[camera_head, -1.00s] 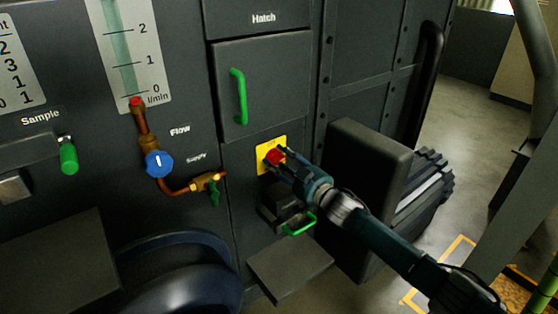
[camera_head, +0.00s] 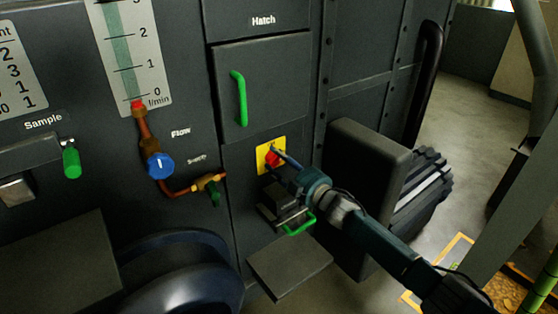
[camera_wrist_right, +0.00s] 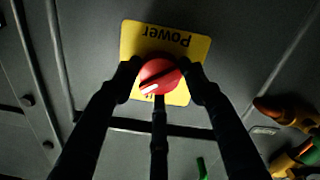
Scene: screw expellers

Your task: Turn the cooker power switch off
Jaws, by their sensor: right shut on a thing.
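The power switch is a red round knob (camera_head: 272,158) on a yellow plate (camera_head: 264,166) fixed to the dark machine front, below the hatch. In the right wrist view the red knob (camera_wrist_right: 160,75) sits between my fingertips, and the yellow plate (camera_wrist_right: 196,50) reads "Power", upside down. A dark slot with a pale mark runs slantwise across the knob. My right gripper (camera_head: 280,160) reaches in from the lower right and is shut on the knob; its fingers also show in the wrist view (camera_wrist_right: 160,78). My left gripper is not in view.
A hatch with a green handle (camera_head: 239,98) is above the plate. A blue flow knob (camera_head: 160,165) and brass supply valve (camera_head: 209,183) are to the left. A green-handled drawer (camera_head: 299,225) is just below my gripper. A dark box (camera_head: 368,165) stands close on the right.

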